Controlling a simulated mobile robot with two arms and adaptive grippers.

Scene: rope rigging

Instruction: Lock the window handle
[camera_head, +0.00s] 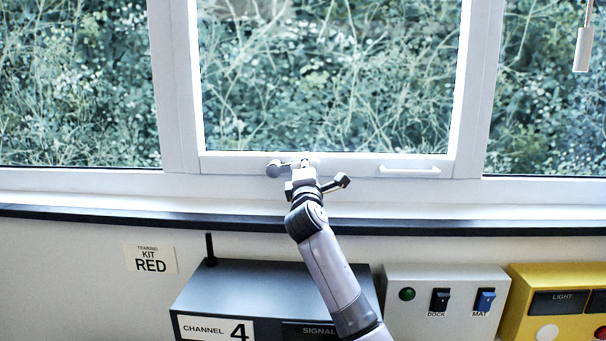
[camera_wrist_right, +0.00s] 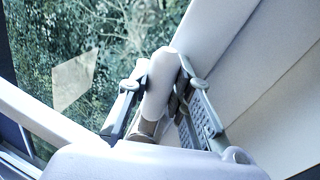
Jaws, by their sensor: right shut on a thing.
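The window handle (camera_wrist_right: 159,85) is a pale, rounded lever. In the right wrist view it sits between the two dark fingers of my right gripper (camera_wrist_right: 158,92), which is shut on it. In the head view my right gripper (camera_head: 298,164) is at the lower rail of the middle window sash (camera_head: 350,162) and hides most of the handle. I cannot make out the handle's exact angle there. The sash looks flush with its frame in the head view. My left gripper is in neither view.
A white pull bar (camera_head: 409,171) is on the rail to the right. A dark ledge (camera_head: 120,218) runs below the window. Under it stand a dark Channel 4 box (camera_head: 250,285), a grey switch box (camera_head: 440,280) and a yellow box (camera_head: 545,275). A pull cord (camera_head: 583,48) hangs at upper right.

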